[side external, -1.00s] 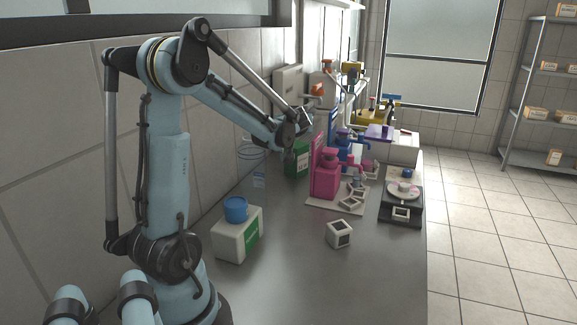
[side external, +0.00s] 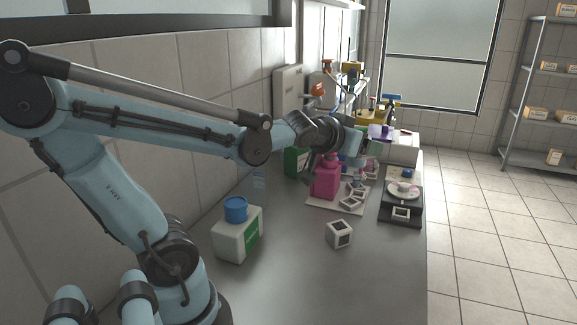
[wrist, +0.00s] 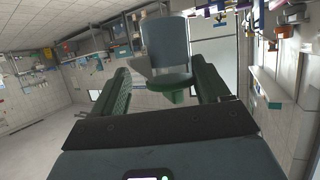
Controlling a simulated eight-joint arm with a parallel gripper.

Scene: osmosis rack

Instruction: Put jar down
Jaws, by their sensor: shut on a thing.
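In the wrist view, my gripper (wrist: 164,80) is shut on a jar (wrist: 168,45) with a translucent grey-blue body and a dark green end. The jar stands out past the fingertips, with one finger on each side. In the side external view, my gripper (side external: 368,146) is held above the far part of the bench, in front of the pink and blue devices. The jar cannot be made out clearly there.
A pink device (side external: 326,180) stands on the bench below my arm. A black scale (side external: 401,205) with a white dish is at its right. A small white open-sided cube (side external: 340,234) and a white box with a blue lid (side external: 237,235) are nearer. The front bench (side external: 330,285) is clear.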

